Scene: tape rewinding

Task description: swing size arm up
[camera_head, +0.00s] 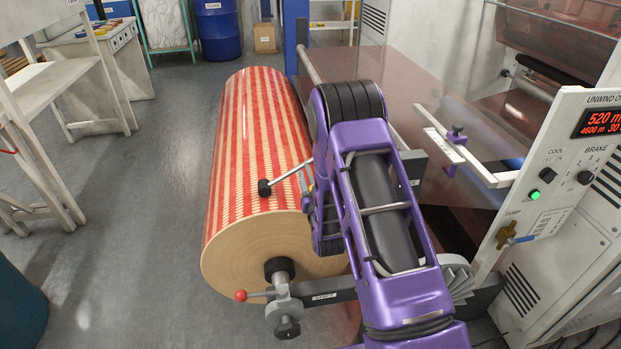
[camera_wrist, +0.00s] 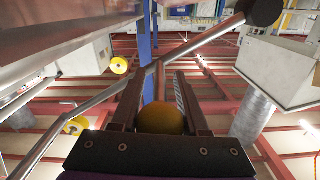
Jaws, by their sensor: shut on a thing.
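The size arm is a thin metal rod with a black end knob. In the head view its rod (camera_head: 288,178) slants down-left from my gripper (camera_head: 309,192), and the knob lies over the near part of the red-and-cream striped roll (camera_head: 250,130). Whether the knob touches the roll I cannot tell. In the wrist view the rod (camera_wrist: 215,32) crosses at the fingertips of my gripper (camera_wrist: 168,72), with its knob at the upper right. My gripper is shut on the rod. My purple arm hides the roll's right side and the rod's other end.
The roll sits on a shaft (camera_head: 283,268) with a red-knobbed lever (camera_head: 241,295). A control cabinet (camera_head: 560,170) with a lit display stands at the right. A dark web (camera_head: 400,90) spans behind my arm. The grey floor (camera_head: 130,220) at left is clear, with a white bench (camera_head: 45,90) beyond.

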